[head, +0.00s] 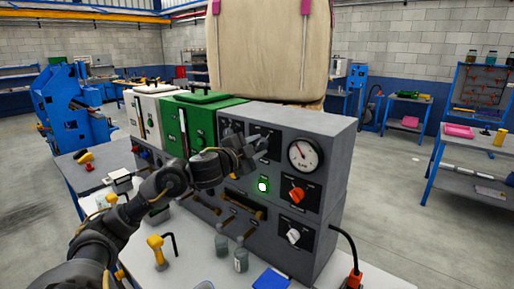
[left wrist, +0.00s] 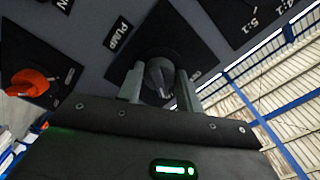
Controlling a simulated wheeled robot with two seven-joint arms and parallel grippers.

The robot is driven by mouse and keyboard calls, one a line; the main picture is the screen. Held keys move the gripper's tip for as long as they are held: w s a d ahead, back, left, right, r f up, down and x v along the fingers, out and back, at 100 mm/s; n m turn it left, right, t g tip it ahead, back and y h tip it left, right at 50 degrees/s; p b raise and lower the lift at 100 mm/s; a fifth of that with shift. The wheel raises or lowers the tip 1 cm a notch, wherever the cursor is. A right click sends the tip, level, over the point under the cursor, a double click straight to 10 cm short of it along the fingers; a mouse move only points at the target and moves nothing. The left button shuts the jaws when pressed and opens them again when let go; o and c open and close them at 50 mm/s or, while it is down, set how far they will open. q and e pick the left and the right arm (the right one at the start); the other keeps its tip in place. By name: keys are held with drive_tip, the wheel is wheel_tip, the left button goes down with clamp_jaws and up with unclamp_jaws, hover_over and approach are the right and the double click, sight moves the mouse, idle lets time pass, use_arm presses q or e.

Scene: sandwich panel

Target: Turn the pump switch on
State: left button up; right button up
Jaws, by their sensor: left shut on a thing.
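The pump switch is a dark grey knob (left wrist: 159,75) on a black plate, beside a "PUMP" label (left wrist: 121,34) in the left wrist view. My left gripper (left wrist: 158,88) has one finger on each side of this knob and is shut on it. In the head view my left gripper (head: 245,153) is against the upper front of the grey control panel (head: 325,137) and hides the knob. Which position the switch is in cannot be told. My right gripper is not in view.
The panel carries a round gauge (head: 304,154), a lit green button (head: 263,186), an orange knob (head: 297,194) and a white-tipped knob (head: 293,236). Jars (head: 241,260) and a yellow-handled tool (head: 157,251) stand on the bench in front. Green and white units (head: 201,124) adjoin the panel's left.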

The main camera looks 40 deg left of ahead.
use_arm(q)
drive_tip(key=o, duration=1)
drive_tip(key=s+b, duration=0.3)
drive_tip(key=s, duration=0.7)
drive_tip(key=shift+s+d, duration=0.1)
drive_tip(key=shift+s, duration=0.3)
